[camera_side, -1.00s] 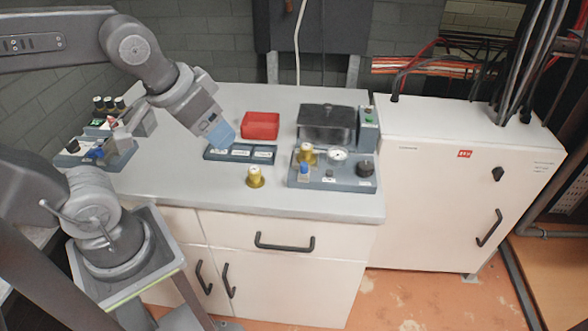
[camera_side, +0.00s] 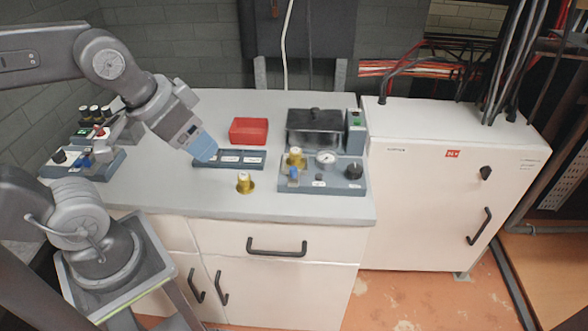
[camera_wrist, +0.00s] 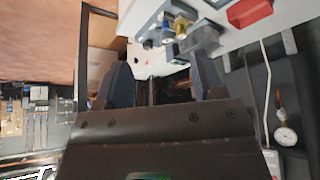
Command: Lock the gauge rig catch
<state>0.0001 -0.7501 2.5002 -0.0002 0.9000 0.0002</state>
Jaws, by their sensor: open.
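The gauge rig (camera_side: 322,184) is a blue-grey panel at the right of the bench in the side view. It carries a round white gauge (camera_side: 326,157), a brass fitting (camera_side: 295,157), a small blue part (camera_side: 293,173) and a black knob (camera_side: 353,171). I cannot tell which part is the catch. My gripper (camera_side: 205,152) is left of the rig, over the left end of the labelled tray (camera_side: 230,165). In the wrist view, its dark fingers (camera_wrist: 160,82) are apart with nothing seen held; the rig's blue part (camera_wrist: 194,32) and brass fitting (camera_wrist: 180,25) show beyond them.
A red bin (camera_side: 249,130) stands behind the labelled tray. A dark lidded box (camera_side: 315,125) stands behind the rig. A loose brass piece (camera_side: 245,183) stands at the front. Another panel with knobs (camera_side: 85,163) is at left. A white cabinet (camera_side: 440,190) adjoins at right.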

